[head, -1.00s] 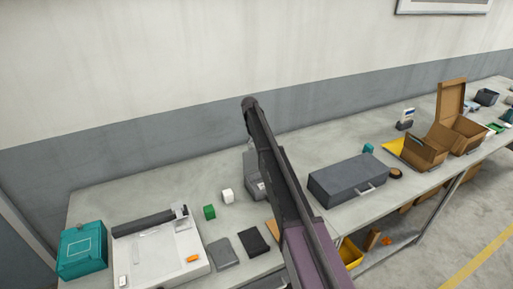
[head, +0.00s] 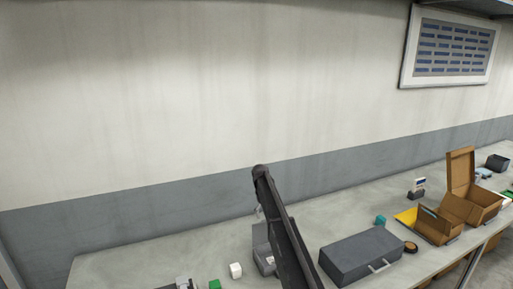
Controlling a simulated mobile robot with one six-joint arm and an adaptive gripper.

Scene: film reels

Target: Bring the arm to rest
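My arm (head: 283,225) rises from the bottom edge of the head view, a dark link slanting up and to the left in front of the bench. Its upper end stands against the grey band of the wall. My gripper cannot be made out, so whether it is open or shut does not show. A grey device on the bench is partly hidden behind the arm.
The long grey bench (head: 130,265) holds a dark grey case (head: 360,255), a white cube (head: 236,270), a green cube (head: 215,284), a teal block (head: 380,221) and open cardboard boxes (head: 438,226). A framed panel (head: 452,45) hangs on the wall.

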